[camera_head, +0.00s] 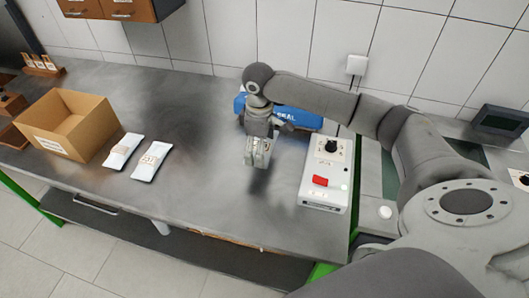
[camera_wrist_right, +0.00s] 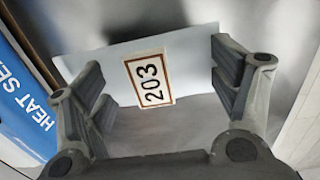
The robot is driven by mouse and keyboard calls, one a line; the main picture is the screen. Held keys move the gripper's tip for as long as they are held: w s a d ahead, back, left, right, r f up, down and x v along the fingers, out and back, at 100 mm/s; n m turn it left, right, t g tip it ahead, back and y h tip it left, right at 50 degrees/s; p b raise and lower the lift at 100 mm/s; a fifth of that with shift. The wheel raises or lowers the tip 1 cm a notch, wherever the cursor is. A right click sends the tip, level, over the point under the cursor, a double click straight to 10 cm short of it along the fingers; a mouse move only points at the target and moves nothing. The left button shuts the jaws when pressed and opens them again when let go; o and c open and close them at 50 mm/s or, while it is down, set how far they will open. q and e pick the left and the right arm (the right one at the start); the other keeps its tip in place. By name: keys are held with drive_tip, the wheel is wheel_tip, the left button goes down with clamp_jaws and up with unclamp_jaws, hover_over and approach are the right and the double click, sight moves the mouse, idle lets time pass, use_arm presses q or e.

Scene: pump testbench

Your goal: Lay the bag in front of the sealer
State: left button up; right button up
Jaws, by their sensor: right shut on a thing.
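The blue heat sealer (camera_head: 285,110) stands at the back of the steel bench, partly hidden behind my right arm. Its blue side with the lettering "HEAT SE..." also shows at the left of the right wrist view (camera_wrist_right: 25,105). My right gripper (camera_head: 258,160) points down over the bench just in front of the sealer. In the wrist view it is shut on a pale bag (camera_wrist_right: 185,50) with a 203 label between the fingers. In the head view the bag is mostly hidden by the gripper; whether it touches the bench cannot be told. My left gripper is out of view.
Two white labelled bags (camera_head: 152,161) lie at the left beside an open cardboard box (camera_head: 67,125). A white control box (camera_head: 325,172) with a red switch and black dial stands right of the gripper. The bench (camera_head: 205,195) between the bags and the control box is clear.

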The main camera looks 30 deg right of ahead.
drive_tip(key=shift+w+d+f, duration=0.2)
drive_tip(key=shift+d+f, duration=0.15)
drive_tip(key=shift+f, duration=0.15)
drive_tip(key=shift+w+d+f, duration=0.2)
drive_tip(key=shift+d+f, duration=0.15)
drive_tip(key=shift+f, duration=0.15)
drive_tip(key=f, duration=0.1)
drive_tip(key=f+p, duration=0.1)
drive_tip(key=f, duration=0.1)
drive_tip(key=shift+d, duration=0.25)
drive_tip(key=shift+f, duration=0.25)
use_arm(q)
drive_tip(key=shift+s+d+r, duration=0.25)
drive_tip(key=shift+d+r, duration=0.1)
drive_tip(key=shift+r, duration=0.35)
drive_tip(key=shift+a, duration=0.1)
use_arm(e)
drive_tip(key=shift+f, duration=0.15)
drive_tip(key=o, duration=1.1)
drive_tip(key=shift+c, duration=0.2)
